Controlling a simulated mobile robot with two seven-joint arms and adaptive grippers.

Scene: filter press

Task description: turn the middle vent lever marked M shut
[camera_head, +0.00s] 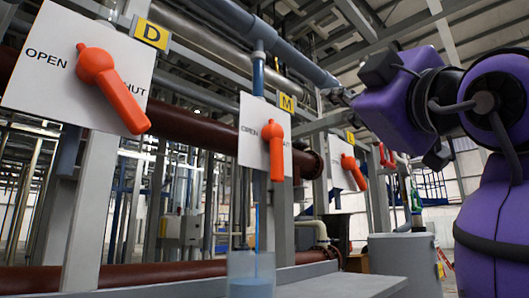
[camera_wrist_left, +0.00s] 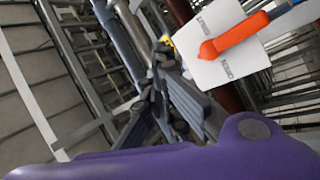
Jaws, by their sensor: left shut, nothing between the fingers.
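The middle vent lever (camera_head: 275,155) is orange and hangs nearly straight down on a white plate (camera_head: 251,115). OPEN is printed left of it; the lettering on the right is partly hidden. The yellow M tag (camera_head: 287,103) sits at the plate's upper right. My left gripper (camera_head: 340,97) is small and dark, up and right of this plate, apart from the lever. In the left wrist view my left gripper (camera_wrist_left: 160,75) is shut and empty. An orange lever (camera_wrist_left: 235,36) on a white plate shows to its right; I cannot tell which one. My right gripper is out of view.
The D lever (camera_head: 108,88) on the left points down and right. A third orange lever (camera_head: 353,170) hangs on a plate at right, below my arm. A thin blue stream (camera_head: 257,227) enters a clear vessel (camera_head: 251,273) under the middle plate. A brown pipe (camera_head: 190,120) runs behind.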

